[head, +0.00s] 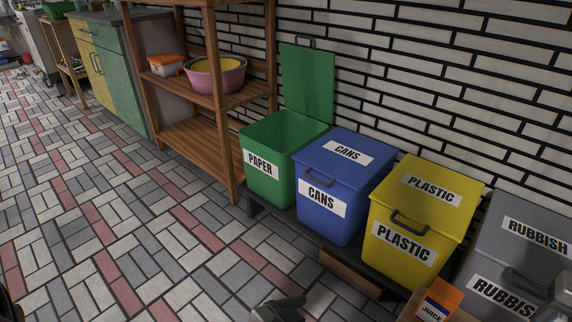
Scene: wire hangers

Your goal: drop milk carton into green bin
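The green bin (270,170), labelled PAPER, stands against the wall with its green lid (308,82) raised. No milk carton can be made out; an orange and white carton labelled JUICE (438,300) shows at the bottom edge. A dark gripper-like part (280,308) of mine is cut off by the bottom edge, in front of the blue bin. I cannot tell which arm it belongs to, or whether it is open or shut. A grey shape at the right edge, before the rubbish bin, is unclear.
A blue CANS bin (341,184), a yellow PLASTIC bin (424,216) and a grey RUBBISH bin (522,247) stand right of the green one, lids closed. A wooden shelf (190,88) with bowls is at its left. The tiled floor at left is clear.

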